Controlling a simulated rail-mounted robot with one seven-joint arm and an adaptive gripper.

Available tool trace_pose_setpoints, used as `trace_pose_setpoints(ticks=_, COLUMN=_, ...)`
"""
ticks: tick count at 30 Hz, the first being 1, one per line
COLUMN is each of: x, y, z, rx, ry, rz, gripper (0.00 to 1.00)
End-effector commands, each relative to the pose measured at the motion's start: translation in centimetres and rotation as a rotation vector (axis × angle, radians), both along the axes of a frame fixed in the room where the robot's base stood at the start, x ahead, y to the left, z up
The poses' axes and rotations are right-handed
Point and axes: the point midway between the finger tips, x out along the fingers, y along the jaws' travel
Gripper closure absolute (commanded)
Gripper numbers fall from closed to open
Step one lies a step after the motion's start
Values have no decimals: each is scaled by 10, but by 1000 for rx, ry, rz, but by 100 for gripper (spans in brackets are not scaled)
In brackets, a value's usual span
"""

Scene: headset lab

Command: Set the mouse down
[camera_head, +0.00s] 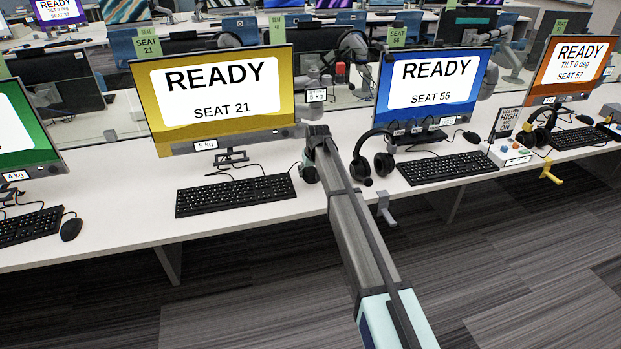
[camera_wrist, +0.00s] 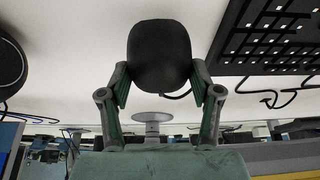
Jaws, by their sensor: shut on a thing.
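A black mouse (camera_wrist: 160,55) sits between the two fingers of my gripper (camera_wrist: 160,84) in the wrist view, one finger on each side. My gripper is shut on it. In the head view a dark part of the mouse (camera_head: 309,173) shows beside my arm, over the white desk (camera_head: 335,207) to the right of the Seat 21 keyboard (camera_head: 236,195). My arm hides most of the gripper there. I cannot tell whether the mouse touches the desk.
The yellow Seat 21 monitor (camera_head: 218,97) stands behind the keyboard. A black headset (camera_head: 384,163) is on the right, beside the Seat 56 keyboard (camera_head: 446,168). In the wrist view, keyboard keys (camera_wrist: 275,35) and cables show on the right. Bare desk lies around the mouse.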

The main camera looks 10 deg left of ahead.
Motion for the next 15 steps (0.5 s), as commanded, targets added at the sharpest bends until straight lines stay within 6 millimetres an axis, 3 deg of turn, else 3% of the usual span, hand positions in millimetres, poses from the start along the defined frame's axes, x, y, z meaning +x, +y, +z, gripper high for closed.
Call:
trace_pose_setpoints(ticks=7, x=0, y=0, z=-31, rx=0, ry=0, rz=0, gripper=73)
trace_pose_setpoints(ticks=15, x=0, y=0, z=-35, rx=0, ry=-1, rz=0, gripper=73)
